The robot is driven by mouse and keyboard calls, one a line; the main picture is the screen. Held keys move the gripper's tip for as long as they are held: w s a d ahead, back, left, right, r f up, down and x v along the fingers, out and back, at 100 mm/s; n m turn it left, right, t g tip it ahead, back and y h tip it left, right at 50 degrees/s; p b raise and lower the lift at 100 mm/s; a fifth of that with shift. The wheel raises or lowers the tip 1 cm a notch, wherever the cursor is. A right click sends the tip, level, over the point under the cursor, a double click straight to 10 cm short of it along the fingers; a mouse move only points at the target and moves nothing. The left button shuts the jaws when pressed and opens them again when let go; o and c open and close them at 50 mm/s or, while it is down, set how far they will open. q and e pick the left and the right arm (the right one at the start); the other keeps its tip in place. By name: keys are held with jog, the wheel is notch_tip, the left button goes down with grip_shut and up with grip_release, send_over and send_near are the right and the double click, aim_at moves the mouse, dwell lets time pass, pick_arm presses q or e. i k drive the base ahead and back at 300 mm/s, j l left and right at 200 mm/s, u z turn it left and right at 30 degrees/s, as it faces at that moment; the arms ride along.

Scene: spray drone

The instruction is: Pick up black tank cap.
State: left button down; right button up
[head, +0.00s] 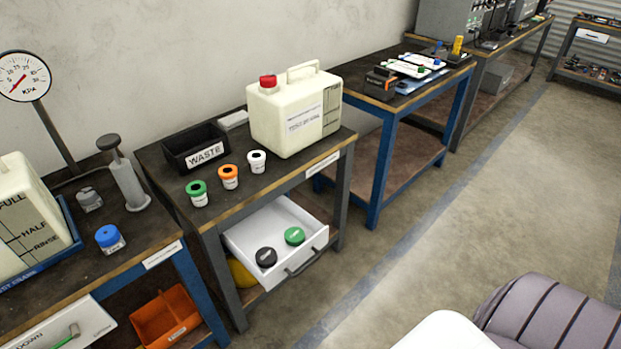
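A black round cap (266,257) lies in an open white drawer (253,233) under the middle bench. A green round cap (294,236) lies to its right in the same drawer, apart from it. Neither of my grippers shows in the head view.
On the middle bench (240,205) stand a black WASTE bin (195,149), small pots with green (199,193), orange (229,177) and white (257,161) tops, and a red-capped jug (300,115). A blue-capped bottle (110,239) stands on the left bench.

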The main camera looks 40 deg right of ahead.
aim_at(266, 257)
jog(key=z, duration=0.8)
jog(key=i+j, duration=0.05)
